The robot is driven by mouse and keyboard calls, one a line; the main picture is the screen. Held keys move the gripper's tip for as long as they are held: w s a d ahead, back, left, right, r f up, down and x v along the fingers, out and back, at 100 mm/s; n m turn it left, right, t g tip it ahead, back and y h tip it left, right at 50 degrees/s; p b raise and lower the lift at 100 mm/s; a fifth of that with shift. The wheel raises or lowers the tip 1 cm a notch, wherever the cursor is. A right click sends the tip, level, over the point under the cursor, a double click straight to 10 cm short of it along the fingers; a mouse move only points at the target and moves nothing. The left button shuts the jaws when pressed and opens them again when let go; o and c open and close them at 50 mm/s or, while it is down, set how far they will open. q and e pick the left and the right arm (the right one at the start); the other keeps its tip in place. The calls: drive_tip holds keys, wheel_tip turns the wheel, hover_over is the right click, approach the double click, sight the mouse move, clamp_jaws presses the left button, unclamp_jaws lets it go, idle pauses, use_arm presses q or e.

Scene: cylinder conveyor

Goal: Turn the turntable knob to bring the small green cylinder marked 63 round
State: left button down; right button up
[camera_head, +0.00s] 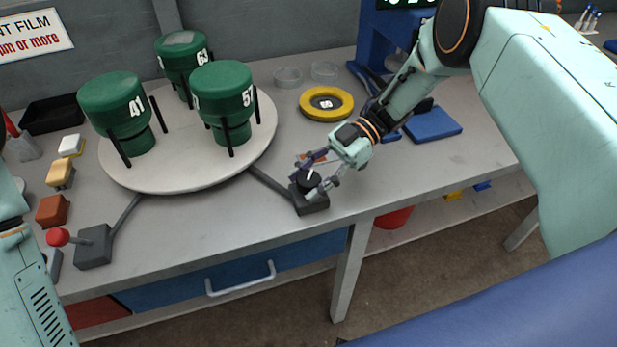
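The round pale turntable (185,172) carries green cylinders held between black posts. The cylinder marked 63 (177,52) stands at the back of it. The one marked 41 (112,98) is at the front left, and one whose mark is partly turned away, reading about 57 (216,90), is at the right. The black knob (307,182) sits on a dark base (313,204) joined by a bar to the turntable. My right gripper (315,176) is at the knob with its fingers on either side; whether they press on it is unclear. My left gripper is out of view.
A red-balled lever box (92,247) stands at the front left. A yellow ring (327,103), clear dishes (288,77) and a blue pad (432,124) lie right of the turntable. A black tray (53,115) and coloured blocks line the left. The bench front right of the knob is clear.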

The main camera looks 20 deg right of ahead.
drive_tip(key=o, duration=0.3)
drive_tip(key=shift+r, duration=0.1)
drive_tip(key=shift+w+d, duration=0.1)
drive_tip(key=v, duration=1.1)
drive_tip(key=shift+d, duration=0.4)
drive_tip(key=shift+r, duration=0.1)
